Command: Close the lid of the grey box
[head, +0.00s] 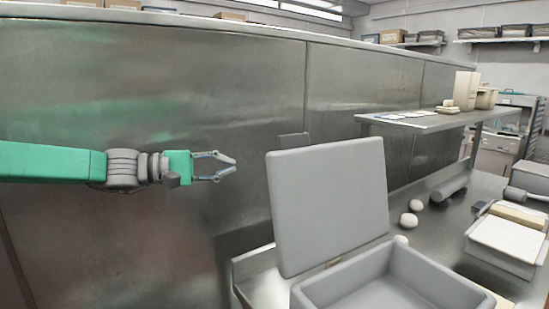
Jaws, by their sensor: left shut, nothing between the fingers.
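The grey box (375,284) stands on a metal counter at the lower right of the head view, its near part cut off by the bottom edge. Its lid (328,198) is open, standing nearly upright along the left side of the box and leaning slightly left. My left gripper (234,166) is in from the left on a green arm, at about the height of the upper part of the lid. It appears to the left of the lid, with a visible gap between them, and holds nothing. My right gripper is not in view.
The metal counter (262,291) runs behind and right of the box. White round objects (409,220), a grey cylinder (449,188) and a tray (505,241) with pale contents lie to the right. A raised shelf (425,122) stands behind. A tall metal panel (150,80) fills the left background.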

